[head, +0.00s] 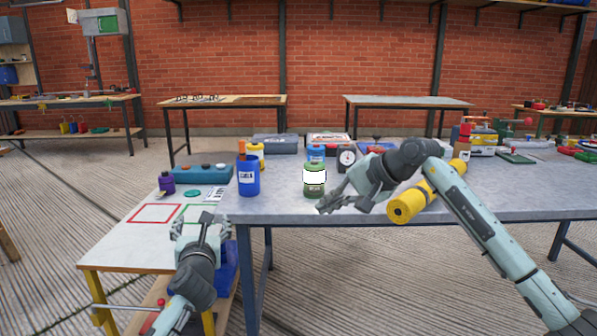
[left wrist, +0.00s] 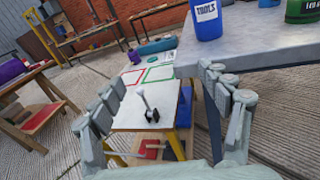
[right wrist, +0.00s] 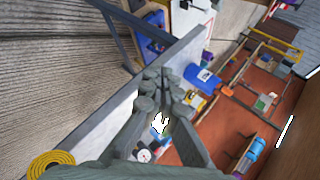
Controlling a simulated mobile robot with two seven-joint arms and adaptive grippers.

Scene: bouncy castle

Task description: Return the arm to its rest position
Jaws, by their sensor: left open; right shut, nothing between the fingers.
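My right arm reaches in from the right in the head view, over the grey workbench (head: 290,205). Its gripper (head: 328,203) is shut and empty, beside the front right of a green jar (head: 314,182) with a white label. I cannot tell whether it touches the jar. The closed fingers also show in the right wrist view (right wrist: 163,92). My left gripper (head: 201,226) is open and empty, in front of the low white table (head: 120,240). Its spread fingers show in the left wrist view (left wrist: 165,92).
On the workbench, a blue container (head: 248,178) stands left of the jar. A dial gauge (head: 347,158) stands behind. A yellow roll (head: 405,207) lies beneath my right arm. The white table has red and green outlined squares, and a purple bottle (head: 166,183) stands at its back.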

